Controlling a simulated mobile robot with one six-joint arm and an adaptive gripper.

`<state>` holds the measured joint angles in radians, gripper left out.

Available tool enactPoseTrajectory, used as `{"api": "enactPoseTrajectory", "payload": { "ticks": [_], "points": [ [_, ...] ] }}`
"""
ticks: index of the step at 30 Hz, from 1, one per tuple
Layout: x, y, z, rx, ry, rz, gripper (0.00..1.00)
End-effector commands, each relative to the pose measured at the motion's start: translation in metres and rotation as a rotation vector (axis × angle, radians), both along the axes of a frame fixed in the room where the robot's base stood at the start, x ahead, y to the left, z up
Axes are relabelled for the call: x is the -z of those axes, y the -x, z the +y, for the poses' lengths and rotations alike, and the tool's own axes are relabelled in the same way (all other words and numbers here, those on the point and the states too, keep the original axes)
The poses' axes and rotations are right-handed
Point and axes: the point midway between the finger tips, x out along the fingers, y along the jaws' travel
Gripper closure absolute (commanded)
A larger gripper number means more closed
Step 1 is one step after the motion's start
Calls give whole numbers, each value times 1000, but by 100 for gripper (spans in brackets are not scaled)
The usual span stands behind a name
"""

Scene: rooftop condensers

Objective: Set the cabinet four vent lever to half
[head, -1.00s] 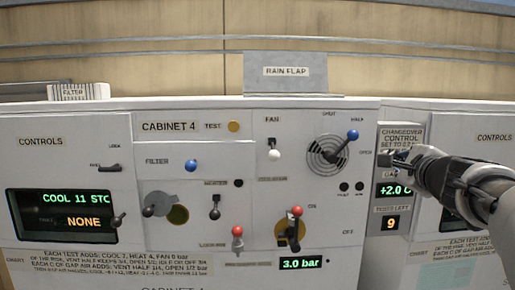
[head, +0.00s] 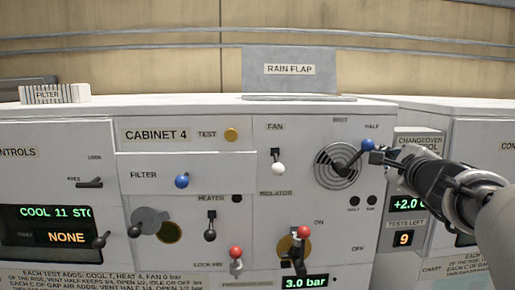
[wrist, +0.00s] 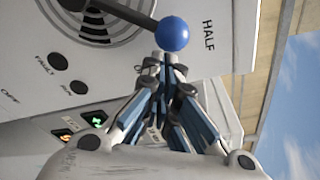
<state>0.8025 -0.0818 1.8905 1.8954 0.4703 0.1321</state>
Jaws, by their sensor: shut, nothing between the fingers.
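The vent lever (head: 354,157) on Cabinet 4 is a dark arm with a blue ball knob, pivoting over a round grille (head: 334,172). It points up and right, with its knob just below the HALF label (head: 371,127). The wrist view shows the blue knob (wrist: 172,34) close beside HALF (wrist: 209,38). My gripper (head: 377,157) is shut and empty, its tips right at the knob's lower right side. In the wrist view the fingertips (wrist: 172,60) are just below the knob; whether they touch it I cannot tell. The OPEN label is hidden behind my gripper in the head view.
The fan lever (head: 277,162) has a white knob. The changeover panel (head: 417,150) stands right, partly behind my arm. The rain flap (head: 290,70) stands on top.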

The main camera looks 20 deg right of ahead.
Motion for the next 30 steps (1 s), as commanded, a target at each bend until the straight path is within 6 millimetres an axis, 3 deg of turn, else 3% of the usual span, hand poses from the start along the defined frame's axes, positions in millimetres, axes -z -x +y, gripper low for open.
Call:
{"api": "enactPoseTrajectory", "payload": {
  "ticks": [30],
  "points": [
    [-15, 0, 14, 4, 113, 30, 100]
  ]
}}
